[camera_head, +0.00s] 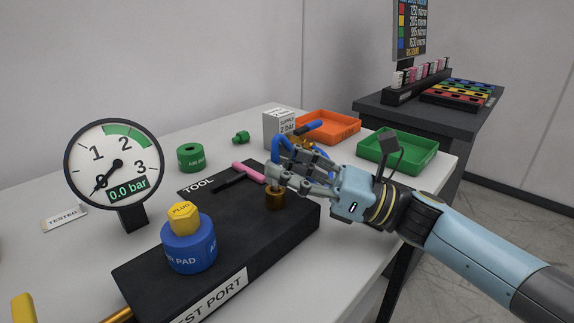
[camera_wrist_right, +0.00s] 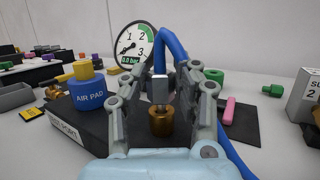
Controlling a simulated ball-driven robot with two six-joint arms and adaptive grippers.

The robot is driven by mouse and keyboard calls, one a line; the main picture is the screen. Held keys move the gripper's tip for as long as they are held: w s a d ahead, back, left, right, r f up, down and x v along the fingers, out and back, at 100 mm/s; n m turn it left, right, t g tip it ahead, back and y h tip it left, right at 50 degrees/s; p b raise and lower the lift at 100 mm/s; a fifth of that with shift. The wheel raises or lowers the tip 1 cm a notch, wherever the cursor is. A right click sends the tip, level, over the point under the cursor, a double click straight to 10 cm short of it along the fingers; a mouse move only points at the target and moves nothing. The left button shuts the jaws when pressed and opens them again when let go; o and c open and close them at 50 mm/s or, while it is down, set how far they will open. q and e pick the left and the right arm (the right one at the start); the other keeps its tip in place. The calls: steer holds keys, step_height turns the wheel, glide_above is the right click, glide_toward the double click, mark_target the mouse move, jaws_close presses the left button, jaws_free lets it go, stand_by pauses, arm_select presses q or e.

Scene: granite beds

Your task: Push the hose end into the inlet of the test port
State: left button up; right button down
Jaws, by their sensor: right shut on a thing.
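The black test port block (camera_head: 240,250) lies on the table, with a brass inlet (camera_head: 275,200) standing upright near its right end. The inlet also shows in the wrist view (camera_wrist_right: 161,124). My right gripper (camera_head: 277,181) is shut on the hose end (camera_wrist_right: 160,88), a silver fitting on the blue hose (camera_wrist_right: 172,44). The hose end points down, lined up over the inlet, and its lower tip is at the inlet's top. I cannot tell whether the tip is inside. The hose arcs up and back. My left gripper is not in view.
A blue air pad (camera_head: 189,247) with a yellow plug stands on the block's left part. The gauge (camera_head: 113,163) behind reads 0.0 bar. A supply box (camera_head: 279,130), orange tray (camera_head: 328,125) and green tray (camera_head: 398,153) stand behind. A pink-handled tool (camera_head: 248,173) lies on the tool mat.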

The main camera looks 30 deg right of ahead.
steer(key=shift+f+b, duration=0.3)
steer(key=shift+f, duration=0.1)
steer(key=c, duration=0.9)
jaws_free()
steer(key=shift+f, duration=0.1)
steer(key=shift+b+v, duration=0.3)
steer(key=shift+v, duration=2.15)
steer(key=shift+d, duration=0.1)
steer(key=v, duration=0.7)
steer(key=shift+s+d, duration=0.15)
steer(key=shift+s, duration=0.05)
